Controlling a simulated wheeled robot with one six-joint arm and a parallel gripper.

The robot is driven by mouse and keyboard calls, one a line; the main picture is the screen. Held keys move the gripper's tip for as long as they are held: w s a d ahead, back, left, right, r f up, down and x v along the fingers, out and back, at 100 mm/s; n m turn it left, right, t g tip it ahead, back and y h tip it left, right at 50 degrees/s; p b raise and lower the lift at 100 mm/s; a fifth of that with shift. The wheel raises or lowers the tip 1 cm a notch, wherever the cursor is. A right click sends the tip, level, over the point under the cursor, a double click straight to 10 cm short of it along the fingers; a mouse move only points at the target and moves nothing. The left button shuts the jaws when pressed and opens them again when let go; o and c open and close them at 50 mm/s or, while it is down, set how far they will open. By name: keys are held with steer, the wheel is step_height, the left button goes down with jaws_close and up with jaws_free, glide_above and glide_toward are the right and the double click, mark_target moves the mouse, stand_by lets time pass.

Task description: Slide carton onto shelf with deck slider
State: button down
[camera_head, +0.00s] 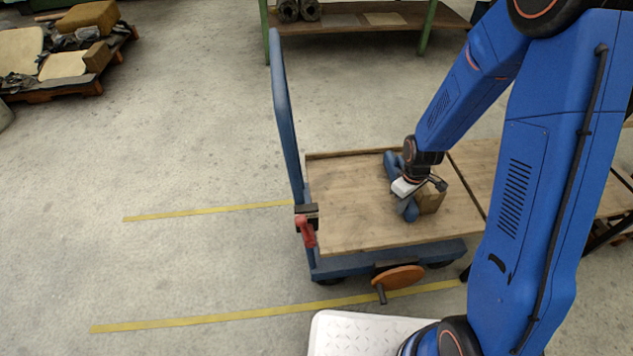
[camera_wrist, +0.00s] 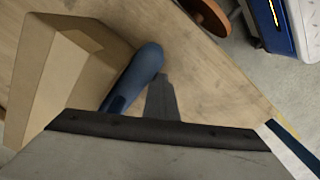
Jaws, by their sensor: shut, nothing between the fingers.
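A brown carton (camera_head: 431,198) stands on the wooden trolley deck (camera_head: 345,200), near its right end. A blue rounded bar, apparently the deck slider (camera_head: 409,209), lies across the deck on the carton's left side. In the wrist view, the carton (camera_wrist: 62,65) is at the left and the blue bar (camera_wrist: 135,78) is right beside it. My gripper (camera_head: 405,187) is low over the blue bar and looks shut. Its dark finger (camera_wrist: 162,95) shows close to the bar in the wrist view. Whether it touches the bar is unclear. The wooden shelf (camera_head: 476,165) adjoins the deck's right edge.
The trolley has a tall blue handle (camera_head: 285,120), a red clamp (camera_head: 306,228) and an orange handwheel (camera_head: 398,277) at its front. Yellow lines mark the floor. A loaded pallet (camera_head: 70,90) and a workbench (camera_head: 360,30) are far off.

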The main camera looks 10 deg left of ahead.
mark_target(425, 203)
steer(key=shift+w+d, duration=0.35)
steer(key=shift+d, duration=0.95)
steer(key=shift+w+d, duration=0.35)
steer(key=shift+d, duration=0.95)
steer(key=shift+w+d, duration=0.35)
steer(key=shift+d, duration=0.95)
steer(key=shift+w+d, duration=0.55)
steer(key=shift+d, duration=1.55)
steer(key=shift+w+d, duration=0.5)
steer(key=shift+d, duration=1.65)
steer(key=shift+w+d, duration=0.55)
steer(key=shift+d, duration=1.55)
steer(key=shift+w+d, duration=0.3)
steer(key=shift+d, duration=0.9)
steer(key=shift+w+d, duration=0.35)
steer(key=shift+d, duration=0.8)
steer(key=shift+w+d, duration=0.3)
steer(key=shift+d, duration=0.9)
steer(key=shift+a, duration=0.2)
steer(key=shift+s+a+r, duration=0.1)
steer(key=shift+s+a, duration=0.1)
steer(key=shift+a, duration=0.35)
steer(key=shift+s+a, duration=0.15)
steer(key=shift+a, duration=0.35)
